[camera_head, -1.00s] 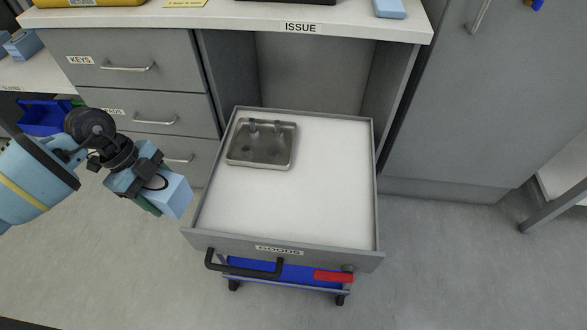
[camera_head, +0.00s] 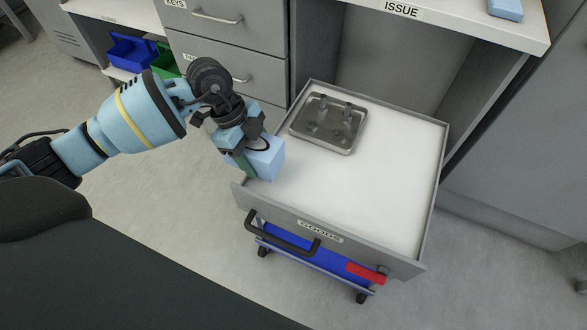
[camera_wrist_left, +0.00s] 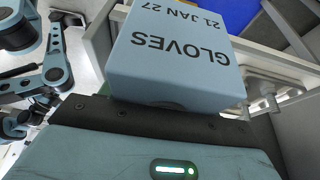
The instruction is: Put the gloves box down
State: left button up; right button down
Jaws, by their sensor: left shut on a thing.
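The gloves box (camera_head: 268,160) is light blue, and my left gripper (camera_head: 246,152) is shut on it. In the head view it is at the left edge of the open drawer marked GOODS, partly over it. I cannot tell its exact height above the drawer. In the left wrist view the gloves box (camera_wrist_left: 178,58) shows the words GLOVES and 21 JAN 27. The drawer (camera_head: 385,195) has a bare white floor over its middle and right. My right gripper is not in view.
A metal tray (camera_head: 328,124) with small items in it takes up the drawer's back left. The drawer's front wall (camera_head: 320,236) carries a black handle (camera_head: 282,240). The ISSUE counter (camera_head: 455,22) overhangs behind, with another light blue box (camera_head: 506,9) on it.

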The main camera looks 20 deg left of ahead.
pick_arm(q)
jog(key=b, duration=0.1)
send_near(297, 182)
jog(key=shift+d+x, duration=0.25)
jog(key=shift+x, duration=1)
jog(key=shift+d+r, duration=0.15)
jog(key=shift+d, duration=0.25)
jog(key=shift+f+b, duration=1.2)
jog(key=shift+f, duration=0.75)
jog(key=shift+r, duration=0.15)
jog(key=o, duration=1)
